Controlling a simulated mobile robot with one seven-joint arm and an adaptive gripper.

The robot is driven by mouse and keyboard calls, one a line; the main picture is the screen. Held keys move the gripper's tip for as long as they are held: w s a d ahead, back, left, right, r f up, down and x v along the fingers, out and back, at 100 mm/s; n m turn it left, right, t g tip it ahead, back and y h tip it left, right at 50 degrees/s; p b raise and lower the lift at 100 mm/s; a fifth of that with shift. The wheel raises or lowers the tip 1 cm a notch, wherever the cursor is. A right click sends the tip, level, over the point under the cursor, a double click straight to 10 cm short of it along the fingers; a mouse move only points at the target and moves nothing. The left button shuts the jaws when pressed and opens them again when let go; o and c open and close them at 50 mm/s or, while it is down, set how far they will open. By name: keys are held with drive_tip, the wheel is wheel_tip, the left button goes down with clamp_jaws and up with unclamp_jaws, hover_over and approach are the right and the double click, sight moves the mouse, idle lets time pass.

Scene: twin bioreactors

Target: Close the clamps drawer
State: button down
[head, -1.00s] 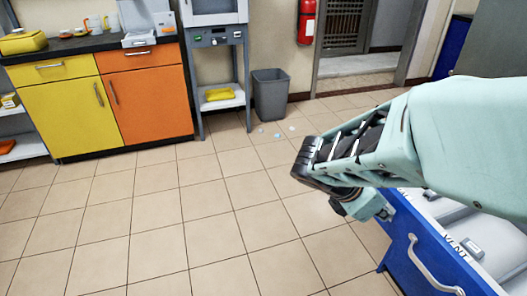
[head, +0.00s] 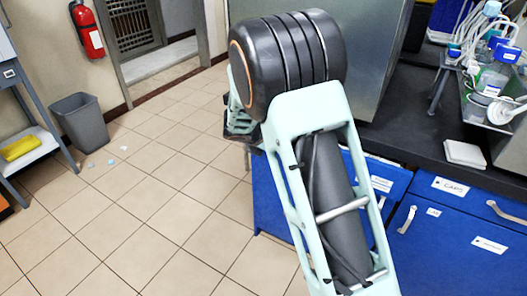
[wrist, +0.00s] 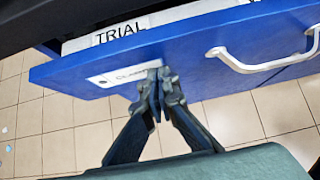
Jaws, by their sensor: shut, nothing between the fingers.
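The clamps drawer (wrist: 200,55) shows in the wrist view as a blue front with a white label (wrist: 118,76), partly covered by my fingers, and a white handle (wrist: 262,60). It stands partly open: a strip of its inside with a white item marked TRIAL (wrist: 120,33) shows behind the front's top edge. My gripper (wrist: 155,80) is shut and empty, its tips at the front over the label, left of the handle. I cannot tell whether they touch it. In the head view my arm hides the gripper and much of the blue cabinet.
A dark countertop (head: 415,130) runs above the blue drawers, with a CAPS drawer (head: 455,190) at right and bottles (head: 495,70) at the back. A large grey metal unit (head: 375,70) stands behind my arm.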

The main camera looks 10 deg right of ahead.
drive_tip(key=w+d+p, duration=0.1)
drive_tip(key=w, duration=0.1)
drive_tip(key=w+d+p, duration=0.1)
drive_tip(key=w+d, duration=0.1)
drive_tip(key=shift+w+d, duration=0.2)
drive_tip(key=shift+w, duration=0.1)
drive_tip(key=shift+w+d+r, duration=0.1)
drive_tip(key=shift+w+r, duration=0.05)
drive_tip(key=shift+w, duration=0.05)
drive_tip(key=shift+r, duration=0.1)
